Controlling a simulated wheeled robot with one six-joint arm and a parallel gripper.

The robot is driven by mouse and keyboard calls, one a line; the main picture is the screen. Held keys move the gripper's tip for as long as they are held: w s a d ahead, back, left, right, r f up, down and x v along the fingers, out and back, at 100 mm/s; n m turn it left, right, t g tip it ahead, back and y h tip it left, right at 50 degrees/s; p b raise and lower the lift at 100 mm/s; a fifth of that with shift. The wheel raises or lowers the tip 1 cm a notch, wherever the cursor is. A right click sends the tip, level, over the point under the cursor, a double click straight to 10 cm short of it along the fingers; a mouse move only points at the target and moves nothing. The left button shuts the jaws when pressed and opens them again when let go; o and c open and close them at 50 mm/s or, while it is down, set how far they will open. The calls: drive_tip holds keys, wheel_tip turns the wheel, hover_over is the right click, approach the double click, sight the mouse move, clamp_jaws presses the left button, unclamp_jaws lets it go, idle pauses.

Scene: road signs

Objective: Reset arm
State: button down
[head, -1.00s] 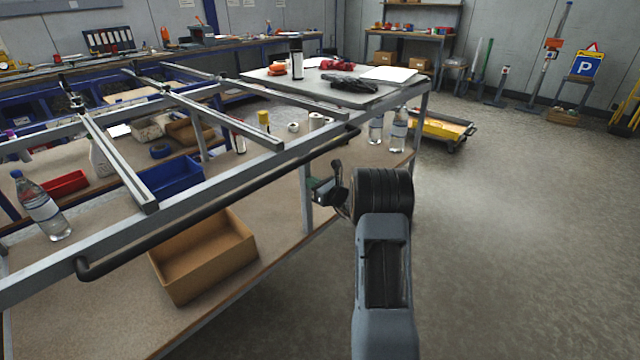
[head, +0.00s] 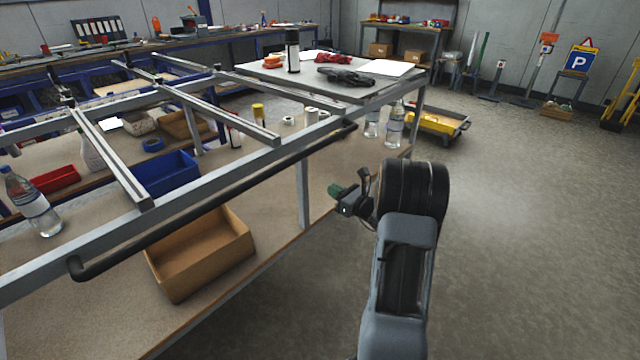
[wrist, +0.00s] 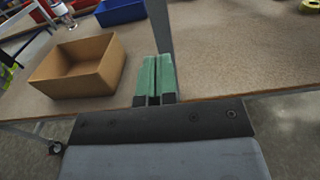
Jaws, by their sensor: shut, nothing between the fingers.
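My gripper (head: 338,192) is at the front edge of the workbench in the head view, to the right of a metal post. My arm's dark wrist joint partly hides it there. In the wrist view my gripper (wrist: 157,80) shows two green fingers side by side, shut, with nothing between them. The lower shelf lies beyond the fingertips. No object touches the fingers.
A metal-framed bench (head: 110,240) with a black handle bar (head: 215,205) stands to the left. An open cardboard box (head: 200,255), also in the wrist view (wrist: 78,68), sits on its lower shelf (head: 275,215).

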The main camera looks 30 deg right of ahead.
drive_tip(key=s+a+f+n+g+y, duration=0.25)
drive_tip(key=s+f+n+g, duration=0.2)
drive_tip(key=s, duration=0.25)
drive_tip(key=s+a+r+n+g+p, duration=0.5)
drive_tip(key=s+a+n+g, duration=0.3)
drive_tip(key=a+n, duration=0.3)
drive_tip(key=s+a+r+n+h+p, duration=0.2)
drive_tip(key=r+n+p, duration=0.3)
drive_tip(key=r, duration=0.3)
drive_tip(key=s+a+r+n+h+p, duration=0.3)
drive_tip(key=r+n, duration=0.3)
drive_tip(key=r, duration=0.2)
drive_tip(key=s+a+r+n+h+p, duration=0.3)
drive_tip(key=r+n+p, duration=0.3)
drive_tip(key=r, duration=0.2)
drive_tip(key=shift+s+a+r+g+p, duration=0.3)
drive_tip(key=shift+s+g, duration=0.15)
drive_tip(key=shift+s, duration=0.45)
